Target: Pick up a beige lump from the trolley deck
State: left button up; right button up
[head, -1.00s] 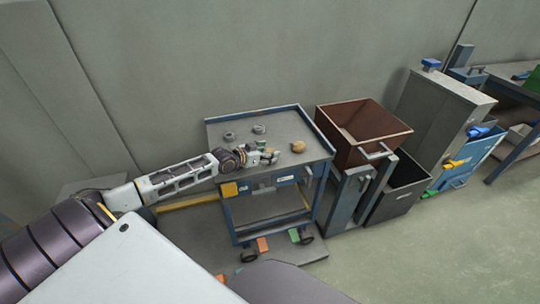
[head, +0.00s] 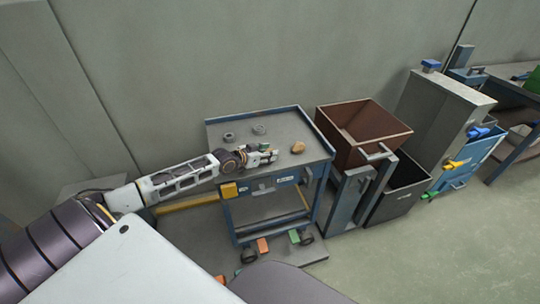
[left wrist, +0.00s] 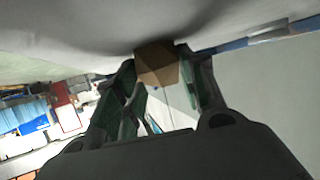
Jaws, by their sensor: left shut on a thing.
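A beige lump (head: 298,147) lies on the grey trolley deck (head: 285,125), to the right of my left gripper (head: 268,155) and apart from it. My left gripper is low over the front part of the deck. In the left wrist view, my left gripper (left wrist: 160,85) is shut on another beige-brown lump (left wrist: 157,62), which sits between its two dark green-lined fingers. A grey surface with a dark shadow is close behind that lump. In the head view the fingers mostly hide the held lump. My right gripper is in neither view.
Two grey ring-like pieces (head: 229,137) (head: 259,129) lie on the deck's far side. The trolley has a raised blue rim. A brown open bin (head: 345,125) stands right of it, with a dark bin (head: 395,190) beside that. Open floor lies at the front right.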

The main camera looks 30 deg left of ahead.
pick_arm(q)
jog(key=shift+r, duration=0.1)
jog(key=shift+c, duration=0.2)
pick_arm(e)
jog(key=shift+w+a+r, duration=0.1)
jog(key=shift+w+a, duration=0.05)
pick_arm(q)
jog(key=shift+r, duration=0.55)
notch_tip(320, 180, up, 8)
jog(key=shift+f+p, duration=0.2)
jog(key=shift+p, duration=0.65)
jog(key=shift+r, duration=0.5)
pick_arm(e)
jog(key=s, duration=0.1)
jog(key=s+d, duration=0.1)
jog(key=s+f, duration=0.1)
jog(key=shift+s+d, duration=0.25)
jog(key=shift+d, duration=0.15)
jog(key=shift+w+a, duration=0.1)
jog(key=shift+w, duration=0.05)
